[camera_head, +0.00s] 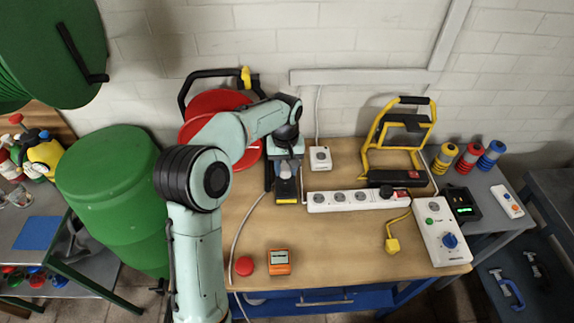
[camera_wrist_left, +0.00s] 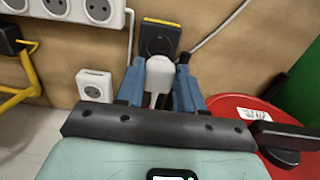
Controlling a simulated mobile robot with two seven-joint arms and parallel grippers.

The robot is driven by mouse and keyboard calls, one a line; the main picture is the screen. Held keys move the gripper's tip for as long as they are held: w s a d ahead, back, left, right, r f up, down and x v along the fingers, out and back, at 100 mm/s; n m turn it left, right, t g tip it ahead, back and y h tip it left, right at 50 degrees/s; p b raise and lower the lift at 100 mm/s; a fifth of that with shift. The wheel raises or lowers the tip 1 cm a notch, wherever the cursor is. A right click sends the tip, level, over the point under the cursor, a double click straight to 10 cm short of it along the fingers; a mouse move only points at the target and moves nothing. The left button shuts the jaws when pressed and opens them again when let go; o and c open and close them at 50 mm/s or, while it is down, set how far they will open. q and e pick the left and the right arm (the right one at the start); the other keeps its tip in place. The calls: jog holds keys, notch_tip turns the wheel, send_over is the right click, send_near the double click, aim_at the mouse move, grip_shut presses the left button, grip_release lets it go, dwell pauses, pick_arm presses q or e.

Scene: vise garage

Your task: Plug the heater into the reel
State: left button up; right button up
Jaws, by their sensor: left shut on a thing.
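My left gripper (camera_head: 286,163) reaches over the table from the left in the head view. In the left wrist view, my left gripper (camera_wrist_left: 158,88) has its blue fingers shut on a white plug (camera_wrist_left: 158,74). Beyond the plug is a dark block with a yellow edge (camera_wrist_left: 160,38); I cannot tell whether they touch. The block also shows in the head view (camera_head: 287,192). The red reel (camera_head: 215,108) stands at the back, partly hidden by my arm, and shows right of my fingers in the wrist view (camera_wrist_left: 248,124). I cannot identify the heater. My right gripper is out of view.
A white power strip (camera_head: 350,201) lies right of my gripper, near a small white socket (camera_head: 320,158) and a yellow lamp stand (camera_head: 402,134). A yellow plug (camera_head: 392,245), white control box (camera_head: 441,231), red button (camera_head: 245,266) and orange meter (camera_head: 279,262) lie nearer.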

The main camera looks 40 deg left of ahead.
pick_arm(q)
jog(key=shift+f, duration=0.1)
jog(key=shift+w+f, duration=0.1)
jog(key=shift+f, duration=0.05)
jog(key=shift+f+b, duration=1.4)
jog(key=shift+f, duration=1.25)
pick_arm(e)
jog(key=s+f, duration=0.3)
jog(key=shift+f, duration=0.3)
pick_arm(q)
jog(key=shift+p, duration=0.3)
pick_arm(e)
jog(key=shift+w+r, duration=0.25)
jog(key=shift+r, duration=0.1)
pick_arm(q)
jog(key=shift+f, duration=0.55)
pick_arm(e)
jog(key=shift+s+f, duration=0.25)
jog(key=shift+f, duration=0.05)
pick_arm(q)
jog(key=o, duration=1.1)
jog(key=shift+c, duration=0.2)
jog(key=shift+r, duration=0.1)
